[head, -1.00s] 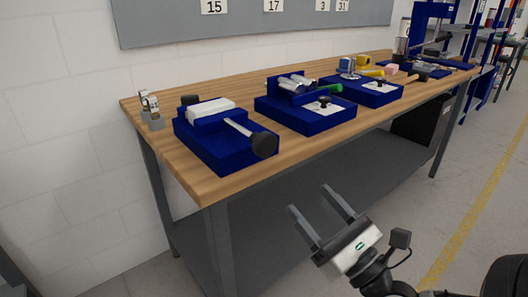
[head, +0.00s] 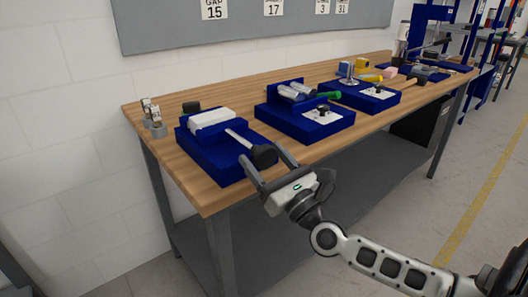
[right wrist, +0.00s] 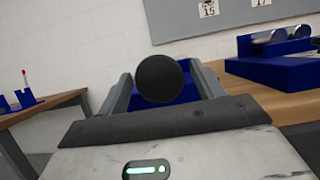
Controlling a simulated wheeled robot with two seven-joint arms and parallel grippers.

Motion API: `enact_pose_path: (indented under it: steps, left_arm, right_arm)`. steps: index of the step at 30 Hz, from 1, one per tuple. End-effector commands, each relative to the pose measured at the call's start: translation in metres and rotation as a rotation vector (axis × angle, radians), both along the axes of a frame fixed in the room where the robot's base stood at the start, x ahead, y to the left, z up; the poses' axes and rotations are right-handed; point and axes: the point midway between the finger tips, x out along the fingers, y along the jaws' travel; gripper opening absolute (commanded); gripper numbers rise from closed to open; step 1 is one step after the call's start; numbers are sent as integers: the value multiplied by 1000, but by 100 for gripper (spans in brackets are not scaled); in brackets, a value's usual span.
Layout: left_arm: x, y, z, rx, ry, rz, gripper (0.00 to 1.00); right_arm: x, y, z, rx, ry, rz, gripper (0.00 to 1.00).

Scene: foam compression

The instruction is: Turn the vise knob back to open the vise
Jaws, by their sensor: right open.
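The blue vise (head: 212,158) stands at the near left end of the wooden bench, with a white block (head: 211,119) at its jaws. A light screw shaft runs from it to the black knob (head: 264,156) at its front. The knob also shows as a dark disc in the right wrist view (right wrist: 160,80). My right gripper (head: 262,162) is open, its fingers pointing at the knob. In the right wrist view the fingers lie left and right of the knob; whether they touch it I cannot tell. My left gripper is not in view.
The wooden bench (head: 190,180) carries other blue stations to the right, one with metal cylinders and a green-handled tool (head: 329,95). Small metal pieces (head: 153,118) stand at the left end. The floor in front of the bench is clear.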

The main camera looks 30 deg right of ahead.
Motion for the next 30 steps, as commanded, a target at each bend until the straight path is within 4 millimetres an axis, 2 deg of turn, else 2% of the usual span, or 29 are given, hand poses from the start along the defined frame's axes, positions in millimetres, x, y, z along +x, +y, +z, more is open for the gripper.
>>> enact_pose_path:
  steps: [11,12,16,23,30]
  left_arm:
    - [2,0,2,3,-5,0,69]
    - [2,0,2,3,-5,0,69]
    - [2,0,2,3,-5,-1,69]
    - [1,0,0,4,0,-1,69]
    - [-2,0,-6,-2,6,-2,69]
  right_arm:
    - [6,1,2,-1,0,0,67]
    - [6,1,2,-1,0,0,61]
    - [6,1,2,-1,0,0,25]
    - [6,0,2,-9,-1,0,24]
    - [6,0,1,-88,-7,0,24]
